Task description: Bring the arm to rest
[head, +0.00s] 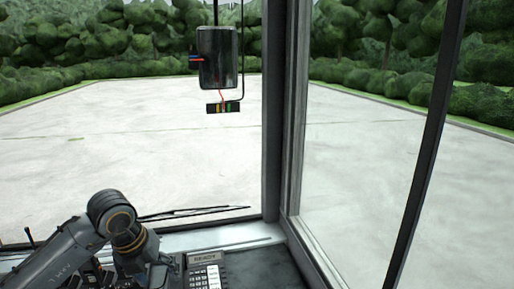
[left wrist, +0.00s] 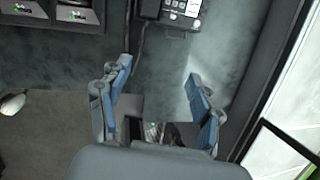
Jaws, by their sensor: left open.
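My left arm (head: 118,225) comes in from the lower left of the head view and bends down at its dark joint. Its gripper is not clearly seen there. In the left wrist view my left gripper (left wrist: 157,72) is open, with two blue-padded fingers spread apart. Nothing is held between them. Grey dashboard surface shows beyond the fingertips. My right gripper is in neither view.
A keypad device (head: 204,271) sits on the dashboard close right of my arm; it also shows in the left wrist view (left wrist: 182,13). A dark box (head: 217,57) hangs with wires above. A window pillar (head: 273,120) stands right of it.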

